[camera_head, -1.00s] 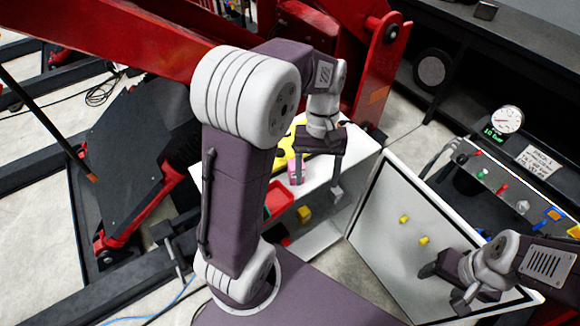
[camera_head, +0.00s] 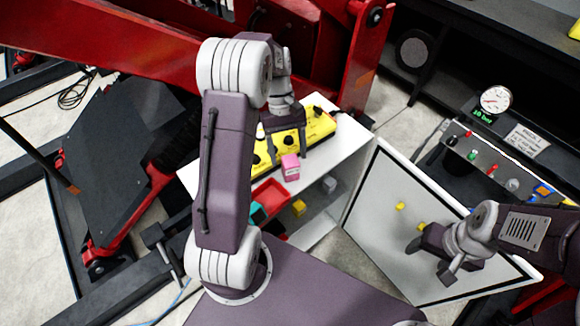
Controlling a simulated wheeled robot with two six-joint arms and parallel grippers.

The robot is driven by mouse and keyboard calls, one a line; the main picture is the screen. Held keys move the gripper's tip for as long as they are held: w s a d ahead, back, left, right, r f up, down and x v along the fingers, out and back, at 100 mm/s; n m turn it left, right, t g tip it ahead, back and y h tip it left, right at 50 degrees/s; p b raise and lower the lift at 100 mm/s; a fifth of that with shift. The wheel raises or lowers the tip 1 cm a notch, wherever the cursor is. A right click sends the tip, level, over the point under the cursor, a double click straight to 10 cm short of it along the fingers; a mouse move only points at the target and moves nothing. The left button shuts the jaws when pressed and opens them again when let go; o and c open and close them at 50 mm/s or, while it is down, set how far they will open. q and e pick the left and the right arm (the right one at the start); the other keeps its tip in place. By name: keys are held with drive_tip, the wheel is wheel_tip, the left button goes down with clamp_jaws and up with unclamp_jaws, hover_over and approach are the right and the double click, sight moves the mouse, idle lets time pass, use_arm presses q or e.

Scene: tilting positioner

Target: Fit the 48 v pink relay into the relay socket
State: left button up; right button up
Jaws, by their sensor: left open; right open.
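The pink relay (camera_head: 290,168) is on the white cabinet top near its front edge, just in front of the yellow box (camera_head: 262,158) with black knobs. My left gripper (camera_head: 284,142) is open and points down over the yellow box, behind the relay in the picture. Its fingers are partly hidden, and I see nothing held in it. I cannot make out the relay socket. My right gripper (camera_head: 432,262) is open and empty in front of the white door panel at the right.
The open white door panel (camera_head: 375,215) stands right. A gauge panel (camera_head: 495,98) is beyond it. Red machine beams rise behind.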

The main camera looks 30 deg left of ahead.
sight(290, 159)
use_arm(q)
drive_tip(key=x, duration=0.3)
drive_tip(key=shift+s+d, duration=0.1)
drive_tip(key=shift+d, duration=0.15)
drive_tip(key=shift+f, duration=0.4)
clamp_jaws()
drive_tip(key=shift+r, duration=0.6)
wheel_tip(290, 159, up, 3)
drive_tip(key=shift+r, duration=0.1)
drive_tip(key=d+r, duration=0.3)
drive_tip(key=d, duration=0.2)
drive_tip(key=w+d+r+b, duration=0.1)
drive_tip(key=d+r, duration=0.2)
drive_tip(key=d, duration=0.3)
drive_tip(key=shift+w+d+r, duration=0.25)
drive_tip(key=shift+d+r, duration=0.05)
drive_tip(key=shift+r, duration=0.05)
